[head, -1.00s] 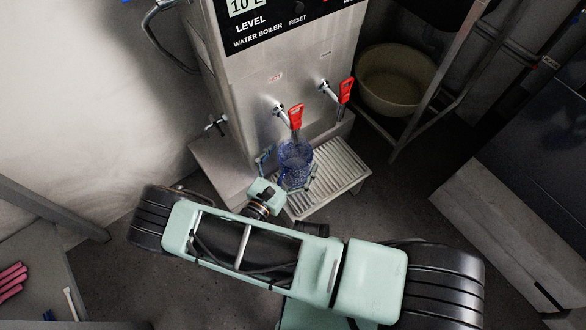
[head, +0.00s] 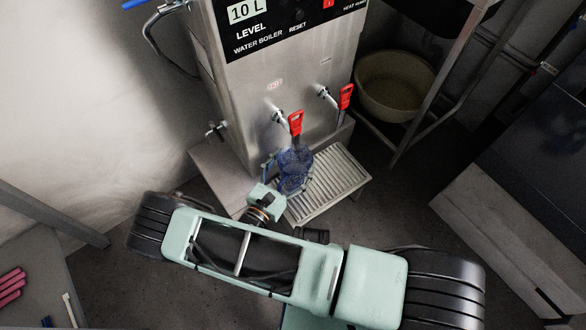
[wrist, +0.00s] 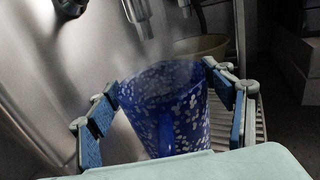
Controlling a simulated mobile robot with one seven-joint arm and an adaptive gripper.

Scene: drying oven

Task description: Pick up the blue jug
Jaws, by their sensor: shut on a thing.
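The blue jug (head: 294,170), speckled with white, stands upright in front of the steel water boiler, at the drip tray, under the left red-handled tap (head: 295,122). In the wrist view the jug (wrist: 168,108) fills the middle, with its open rim up and its handle towards me. My gripper (head: 287,173) is shut on the jug, with one finger on each side. In the wrist view the blue-padded fingers of my gripper (wrist: 162,122) flank the jug. The jug's base is hidden, so I cannot tell whether it touches the tray.
The water boiler (head: 255,90) stands close behind the jug, with a second red tap (head: 345,96) to the right. The slatted drip tray (head: 335,180) is bare on its right. A beige basin (head: 394,85) sits on a stand at the back right. Pink items (head: 12,285) lie lower left.

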